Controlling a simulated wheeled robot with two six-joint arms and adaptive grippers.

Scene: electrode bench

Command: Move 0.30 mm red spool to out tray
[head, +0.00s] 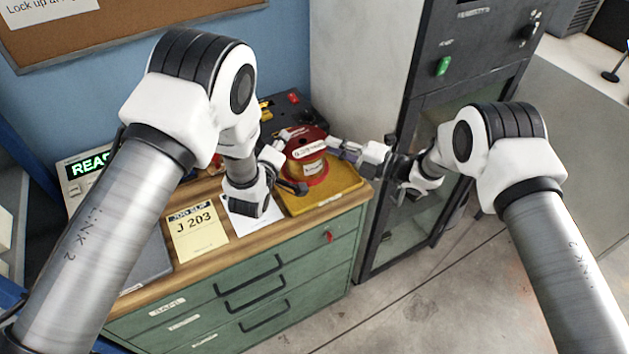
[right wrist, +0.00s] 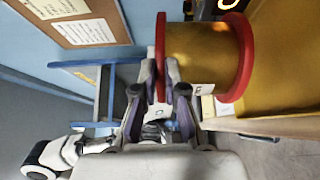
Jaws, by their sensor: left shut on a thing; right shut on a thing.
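The red spool (head: 306,165), with red flanges, a white label on top and golden winding, is at or just above the yellow tray (head: 345,190) on the bench's right end; I cannot tell if it touches. My left gripper (head: 287,165) is shut on the spool's left side. My right gripper (head: 338,149) is shut on its right side. In the right wrist view, the right gripper (right wrist: 168,80) grips the near red flange of the spool (right wrist: 200,55). The tray's yellow surface (right wrist: 290,70) shows beyond it. The tray's label is too small to read.
A yellow job slip J 203 (head: 197,232) and a white sheet (head: 250,215) lie left of the tray. A display unit (head: 90,175) stands at the bench's left. A dark glass-fronted cabinet (head: 425,200) stands close on the right. Green drawers (head: 250,290) are below.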

